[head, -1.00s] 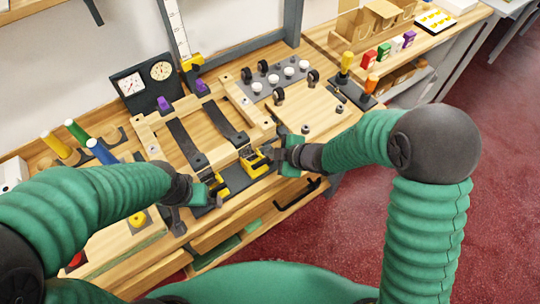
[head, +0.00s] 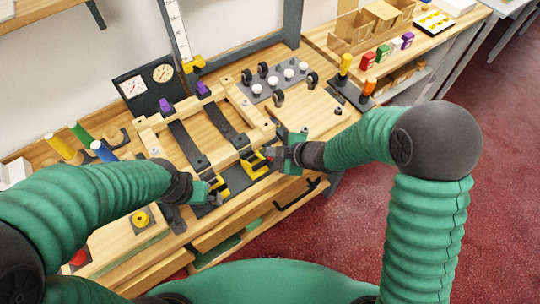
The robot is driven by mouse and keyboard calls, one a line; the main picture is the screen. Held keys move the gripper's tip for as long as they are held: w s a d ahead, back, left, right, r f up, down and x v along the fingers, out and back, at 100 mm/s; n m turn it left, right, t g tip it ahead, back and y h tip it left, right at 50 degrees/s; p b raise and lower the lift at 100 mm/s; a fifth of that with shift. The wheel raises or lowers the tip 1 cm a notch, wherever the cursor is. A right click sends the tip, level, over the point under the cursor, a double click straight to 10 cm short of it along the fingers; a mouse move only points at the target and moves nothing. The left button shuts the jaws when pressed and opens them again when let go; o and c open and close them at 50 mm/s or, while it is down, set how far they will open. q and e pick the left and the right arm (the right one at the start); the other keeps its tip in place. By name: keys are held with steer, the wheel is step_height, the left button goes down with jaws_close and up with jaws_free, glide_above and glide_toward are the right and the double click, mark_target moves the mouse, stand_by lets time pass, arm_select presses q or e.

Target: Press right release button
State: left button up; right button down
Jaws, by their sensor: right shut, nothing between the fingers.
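Two black straps run over a wooden frame (head: 150,122) to two yellow buckles at its front. The right yellow buckle (head: 256,166) shows a small red part, perhaps its release button (head: 258,154), at its top. My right gripper (head: 272,156) is shut and empty, close beside this buckle on its right; I cannot tell whether it touches. The left yellow buckle (head: 219,189) is partly hidden by my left gripper (head: 212,196), which is close beside it. The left fingers are too small and overlapped to judge.
A dial panel (head: 147,87) stands behind the frame. A grey plate (head: 275,83) with white knobs and black wheels lies at the back right. A red button (head: 78,258) and a yellow knob (head: 140,218) are at the left front. An open drawer (head: 215,232) is below.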

step_height(320, 180, up, 5)
steer(key=p, duration=0.5)
stand_by(0.6)
steer(key=s+d+r+m+h, duration=0.15)
steer(key=d+m+h, duration=0.25)
steer(key=d+m, duration=0.5)
steer(key=s+d+r+m+g+h, duration=0.1)
steer(key=s+d+m, duration=0.3)
steer(key=s, duration=0.3)
steer(key=s+d+r+m+g+h, duration=0.1)
steer(key=s+d+m+g, duration=0.1)
steer(key=s+d+m, duration=0.3)
steer(key=s+d, duration=0.1)
steer(key=s, duration=0.2)
steer(key=shift+s+d+g+h, duration=0.2)
steer(key=shift+g+h, duration=0.1)
steer(key=shift+h, duration=0.1)
steer(key=shift+s, duration=0.1)
